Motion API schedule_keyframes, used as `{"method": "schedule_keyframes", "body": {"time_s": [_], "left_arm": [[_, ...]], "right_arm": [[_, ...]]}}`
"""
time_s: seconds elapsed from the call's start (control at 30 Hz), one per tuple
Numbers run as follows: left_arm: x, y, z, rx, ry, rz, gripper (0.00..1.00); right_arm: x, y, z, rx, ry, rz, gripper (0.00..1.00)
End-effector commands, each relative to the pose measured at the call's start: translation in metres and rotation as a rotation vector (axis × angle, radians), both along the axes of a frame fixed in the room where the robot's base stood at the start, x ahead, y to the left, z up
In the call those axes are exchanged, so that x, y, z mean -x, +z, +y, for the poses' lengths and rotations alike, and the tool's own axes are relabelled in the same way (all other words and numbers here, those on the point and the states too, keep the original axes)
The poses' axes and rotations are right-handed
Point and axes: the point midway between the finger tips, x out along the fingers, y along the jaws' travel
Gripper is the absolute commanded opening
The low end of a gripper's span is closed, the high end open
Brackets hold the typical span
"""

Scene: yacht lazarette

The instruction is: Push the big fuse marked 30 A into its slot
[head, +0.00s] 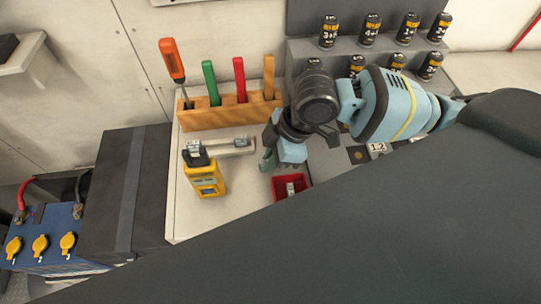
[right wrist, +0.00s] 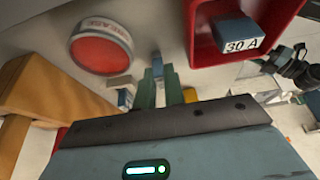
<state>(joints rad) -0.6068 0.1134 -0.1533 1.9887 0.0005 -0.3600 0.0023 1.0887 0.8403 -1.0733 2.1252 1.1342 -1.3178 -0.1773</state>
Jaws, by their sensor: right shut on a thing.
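My right gripper (head: 268,160) reaches down over the bench between the tool rack and the red tray. In the right wrist view its green fingers (right wrist: 160,88) are shut on a small blue-grey thing (right wrist: 157,62), mostly hidden between them; I cannot read any mark on it. A blue fuse with a white label reading 30 A (right wrist: 238,35) lies in the red tray (right wrist: 197,40). The tray (head: 277,196) stands just beside the gripper in the head view, with the fuse (head: 291,188) inside. A pale block (head: 232,146) lies left of the gripper; I cannot make out a slot. My left gripper is not in view.
A wooden rack (head: 215,117) with several tools stands behind. A yellow device (head: 205,182) with a dark top stands at left. A round red-topped tin (right wrist: 100,50) is close to the gripper. Several cans (head: 370,30) stand on the stepped shelf. The bench front is bare.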

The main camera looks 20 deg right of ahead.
Motion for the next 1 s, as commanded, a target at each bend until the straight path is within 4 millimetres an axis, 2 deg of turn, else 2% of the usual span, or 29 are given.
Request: {"method": "schedule_keyframes", "body": {"time_s": [0.33, 0.37, 0.5, 0.83, 1.0], "left_arm": [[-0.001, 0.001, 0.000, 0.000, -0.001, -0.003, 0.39], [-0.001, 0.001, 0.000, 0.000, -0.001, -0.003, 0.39], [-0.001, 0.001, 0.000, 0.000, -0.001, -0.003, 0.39], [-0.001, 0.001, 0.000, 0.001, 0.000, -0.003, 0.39], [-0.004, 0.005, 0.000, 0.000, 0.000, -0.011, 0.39]], "right_arm": [[0.000, -0.002, 0.000, -0.001, 0.000, -0.001, 0.00], [0.000, -0.002, 0.000, 0.000, -0.001, -0.002, 0.15], [0.000, -0.002, 0.000, -0.001, 0.000, -0.001, 0.33], [0.000, 0.000, 0.000, 0.000, 0.000, -0.002, 0.33], [0.001, 0.019, -0.007, 0.000, -0.001, -0.005, 0.33]]}}
